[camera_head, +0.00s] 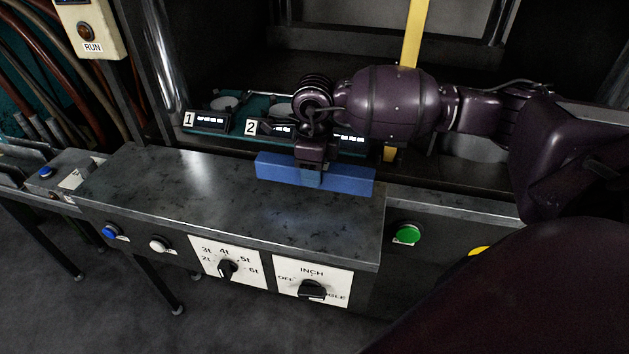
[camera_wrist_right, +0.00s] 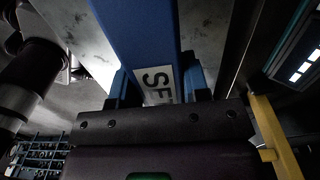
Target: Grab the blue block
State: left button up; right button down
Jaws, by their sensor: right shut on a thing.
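The blue block (camera_head: 348,183) is a long flat bar over the back edge of the grey metal counter in the head view. My right gripper (camera_head: 310,178) is shut on it near its middle, and the fingers partly cover it. In the right wrist view the blue block (camera_wrist_right: 140,35) runs up between the two fingers (camera_wrist_right: 160,85), with a white label with black letters on its face. I cannot tell whether the block touches the counter. My left gripper is not in view.
The grey counter (camera_head: 180,195) has buttons and dials on its front, with a green button (camera_head: 407,234) at right. Numbered displays (camera_head: 206,121) stand on a teal shelf behind. A yellow post (camera_head: 414,35) rises behind my right arm. The counter's left part is clear.

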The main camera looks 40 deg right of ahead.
notch_tip(320, 180, up, 16)
jog(key=shift+f, duration=0.2)
dwell(0.5)
